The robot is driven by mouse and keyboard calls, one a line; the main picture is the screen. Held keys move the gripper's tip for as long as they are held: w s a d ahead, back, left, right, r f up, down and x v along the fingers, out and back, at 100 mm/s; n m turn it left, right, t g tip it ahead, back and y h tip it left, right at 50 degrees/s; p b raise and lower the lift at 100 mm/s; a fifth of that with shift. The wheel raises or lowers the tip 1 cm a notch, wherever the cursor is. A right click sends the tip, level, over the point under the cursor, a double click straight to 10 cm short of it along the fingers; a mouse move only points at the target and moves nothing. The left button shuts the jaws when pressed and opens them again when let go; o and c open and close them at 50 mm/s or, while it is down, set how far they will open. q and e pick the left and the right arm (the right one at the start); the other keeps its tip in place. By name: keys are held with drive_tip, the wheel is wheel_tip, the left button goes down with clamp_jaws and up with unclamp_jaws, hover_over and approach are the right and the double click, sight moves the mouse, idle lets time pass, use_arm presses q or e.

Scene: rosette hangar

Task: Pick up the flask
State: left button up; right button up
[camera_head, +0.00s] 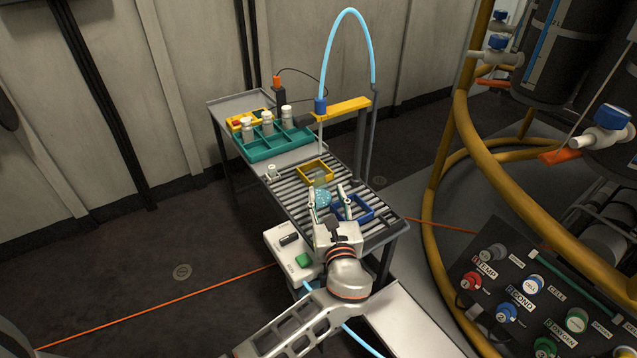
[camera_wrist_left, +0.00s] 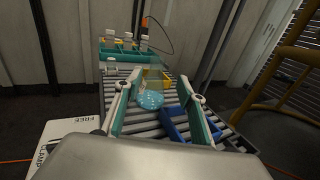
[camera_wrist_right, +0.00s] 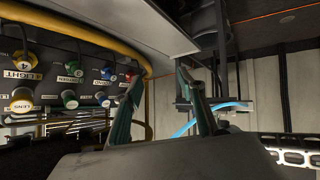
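A round, speckled light-blue object (camera_head: 322,197), which looks like the flask's body, is on the roller conveyor (camera_head: 290,190). It also shows in the left wrist view (camera_wrist_left: 150,100). A clear part seems to rise behind it, but its outline is hard to tell. My left gripper (camera_head: 326,192) is open, and in the left wrist view (camera_wrist_left: 160,78) the blue object appears between its fingers, nearer the left one. I cannot see contact. My right gripper (camera_wrist_right: 160,72) is open and empty, away from the conveyor, and outside the head view.
A yellow tray (camera_head: 301,172) lies behind the flask and a blue tray (camera_head: 369,215) beside it at right. A teal rack (camera_head: 258,146) with white-capped bottles stands farther back, near a yellow-armed post (camera_head: 360,150).

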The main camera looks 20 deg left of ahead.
sight(321, 178)
use_arm(q)
drive_tip(key=shift+w+a+r, duration=0.1)
drive_tip(key=shift+w+a, duration=0.15)
drive_tip(key=shift+w, duration=0.25)
drive_tip(key=x, duration=0.2)
drive_tip(key=b+x, duration=0.1)
drive_tip(key=x, duration=0.3)
drive_tip(key=shift+w+a+r, duration=0.15)
drive_tip(key=shift+a+r, duration=0.1)
drive_tip(key=shift+a, duration=0.25)
clamp_jaws()
